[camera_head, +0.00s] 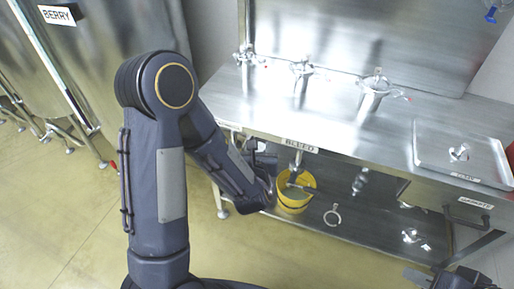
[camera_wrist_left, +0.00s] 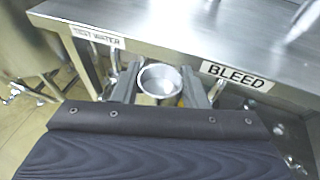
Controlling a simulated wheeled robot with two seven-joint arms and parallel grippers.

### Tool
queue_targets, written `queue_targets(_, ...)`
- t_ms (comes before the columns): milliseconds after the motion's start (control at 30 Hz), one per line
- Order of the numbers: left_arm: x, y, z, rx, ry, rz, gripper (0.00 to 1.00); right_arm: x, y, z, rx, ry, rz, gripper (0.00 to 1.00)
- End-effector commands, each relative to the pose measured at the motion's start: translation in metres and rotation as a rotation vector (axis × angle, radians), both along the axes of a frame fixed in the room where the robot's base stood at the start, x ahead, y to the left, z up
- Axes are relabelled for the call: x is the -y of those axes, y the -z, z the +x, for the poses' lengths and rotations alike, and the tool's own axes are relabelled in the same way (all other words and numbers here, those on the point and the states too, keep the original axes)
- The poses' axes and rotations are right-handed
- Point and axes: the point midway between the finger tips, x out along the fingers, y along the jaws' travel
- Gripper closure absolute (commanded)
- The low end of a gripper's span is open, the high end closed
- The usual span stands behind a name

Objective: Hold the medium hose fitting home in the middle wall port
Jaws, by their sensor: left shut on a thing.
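My left gripper (camera_head: 264,158) is low in front of the bench's front edge, near the BLEED label. In the left wrist view its two fingers (camera_wrist_left: 161,88) are shut on a round, silver, open-mouthed metal fitting (camera_wrist_left: 159,94), whose mouth faces the camera. In the head view the arm mostly hides this fitting. Three metal fittings stand on the bench top: left (camera_head: 246,56), middle (camera_head: 302,69) and right (camera_head: 374,84). I cannot tell which of them are ports. My right gripper (camera_head: 458,279) is at the bottom right corner, partly cut off; its jaws are unclear.
The steel bench (camera_head: 330,108) has a BLEED label (camera_head: 300,145) on its front edge. A yellow bucket (camera_head: 296,203) and a metal ring clamp (camera_head: 332,216) are on the lower shelf. Steel tanks stand at left; the floor there is clear.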

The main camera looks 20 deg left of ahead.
Motion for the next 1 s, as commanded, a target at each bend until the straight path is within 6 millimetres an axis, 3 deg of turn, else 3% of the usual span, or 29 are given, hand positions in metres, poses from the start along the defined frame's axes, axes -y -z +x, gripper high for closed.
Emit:
queue_targets(267,0.000,-0.025,0.001,0.003,0.000,0.000,1.00,0.000,-0.024,0.000,0.000,0.000,0.000,0.72)
queue_targets(733,0.000,-0.148,0.000,0.003,-0.001,0.001,1.00,0.000,-0.147,0.000,0.001,0.000,0.000,0.72)
queue_targets(833,0.000,-0.160,0.000,0.002,-0.001,0.001,1.00,0.000,-0.160,0.000,0.000,0.000,0.000,0.72)
queue_targets(1000,0.000,-0.162,0.000,0.002,-0.001,0.001,1.00,0.000,-0.161,0.000,0.000,0.000,0.000,0.72)
